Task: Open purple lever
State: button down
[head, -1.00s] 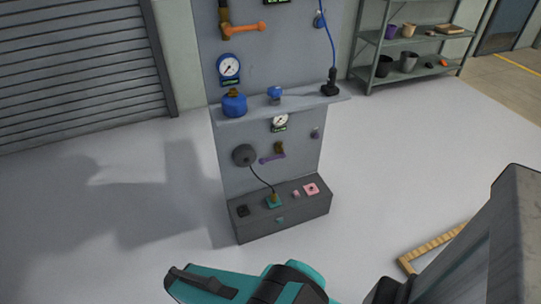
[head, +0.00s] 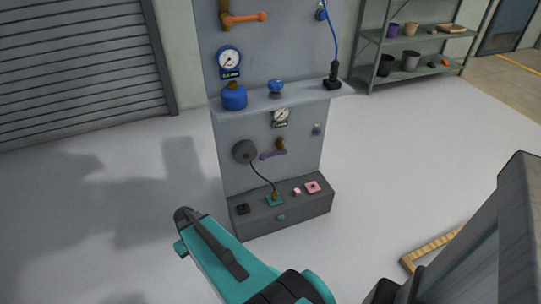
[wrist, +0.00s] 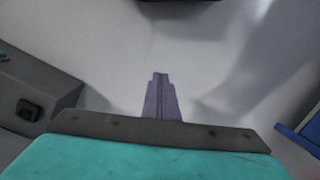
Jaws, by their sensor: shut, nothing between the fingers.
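The purple lever (head: 272,154) is on the lower part of the grey panel in the head view. It lies nearly level, slightly higher at its right end, below a brown fitting (head: 280,145). My teal arm reaches up from the bottom of the head view, its end left of the base box and well apart from the lever. In the wrist view my gripper (wrist: 160,77) shows as a narrow purplish-grey pair of fingers, shut and empty over the floor. I cannot identify the lever in the wrist view.
A grey base box (head: 300,214) with buttons and a cable stands below the panel. A shelf (head: 305,95) juts out above the lever, carrying a blue valve (head: 234,97). The floor to the left is free.

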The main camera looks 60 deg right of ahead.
aim_at(270, 155)
jog(key=w+d+r+m+t+h+b, duration=0.1)
jog(key=w+d+r+b, duration=0.15)
jog(key=d, duration=0.65)
jog(key=w+d+r+m+t+b, duration=0.1)
jog(key=w+d+r+t, duration=0.2)
jog(key=d, duration=0.7)
jog(key=w+d+r+m+h+b, duration=0.1)
jog(key=w+d+r, duration=0.3)
jog(key=d, duration=0.5)
jog(key=s+d+r+t+h+b, duration=0.1)
jog(key=s+d+r, duration=0.2)
jog(key=d+r, duration=0.2)
jog(key=s+d+r+m+t+h+b, duration=0.1)
jog(key=s+d+r, duration=0.3)
jog(key=d, duration=0.8)
jog(key=s+d+r+t+h+b, duration=0.1)
jog(key=s+d+r+b, duration=0.1)
jog(key=d+r, duration=0.6)
jog(key=shift+s+d+m, duration=0.4)
jog(key=shift+s+d, duration=0.1)
jog(key=shift+s, duration=0.4)
jog(key=shift+f, duration=0.15)
